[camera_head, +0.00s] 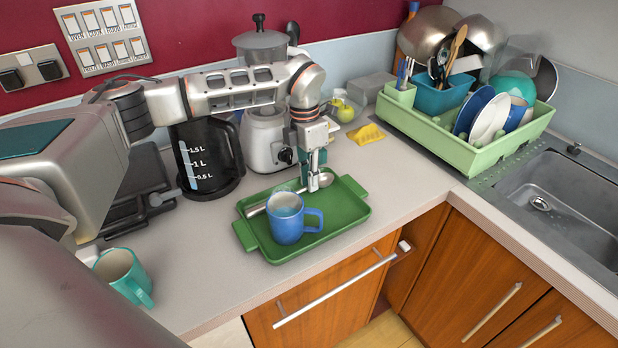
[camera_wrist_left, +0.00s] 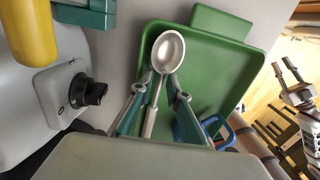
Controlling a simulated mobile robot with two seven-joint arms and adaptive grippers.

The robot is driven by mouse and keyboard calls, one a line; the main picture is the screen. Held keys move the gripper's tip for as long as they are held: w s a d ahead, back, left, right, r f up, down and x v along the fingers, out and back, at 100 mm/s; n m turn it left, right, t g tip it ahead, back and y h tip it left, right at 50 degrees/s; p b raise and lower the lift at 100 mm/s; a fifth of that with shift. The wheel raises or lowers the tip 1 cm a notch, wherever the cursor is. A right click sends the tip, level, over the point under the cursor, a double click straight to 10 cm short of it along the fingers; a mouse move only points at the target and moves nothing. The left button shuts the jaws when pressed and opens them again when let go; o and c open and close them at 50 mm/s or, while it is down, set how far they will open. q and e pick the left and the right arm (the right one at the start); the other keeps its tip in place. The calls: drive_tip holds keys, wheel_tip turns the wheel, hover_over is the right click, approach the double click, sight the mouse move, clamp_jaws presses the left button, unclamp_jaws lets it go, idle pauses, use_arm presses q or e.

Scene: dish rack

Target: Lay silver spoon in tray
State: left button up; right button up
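The silver spoon (camera_head: 325,180) lies along the back of the green tray (camera_head: 349,212), bowl to the right and handle running left behind the blue mug (camera_head: 286,226). My left gripper (camera_head: 313,186) is low over the tray at the spoon's neck. In the left wrist view, its fingers (camera_wrist_left: 161,78) straddle the neck of the spoon (camera_wrist_left: 168,50), with a narrow gap on the right side. The gripper looks slightly open. Whether the spoon fully rests on the tray floor is hard to tell. My right gripper is not clearly seen in the head view.
The blue mug stands in the tray, close in front of the gripper. A kettle (camera_head: 207,158) and a blender (camera_head: 265,140) stand behind. A teal mug (camera_head: 124,274) is at the front left.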

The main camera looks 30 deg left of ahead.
use_arm(q)
drive_tip(key=shift+o, duration=1)
drive_tip(key=shift+r, duration=0.1)
wheel_tip(320, 180, up, 12)
drive_tip(key=a, duration=0.1)
drive_tip(key=shift+w, duration=0.25)
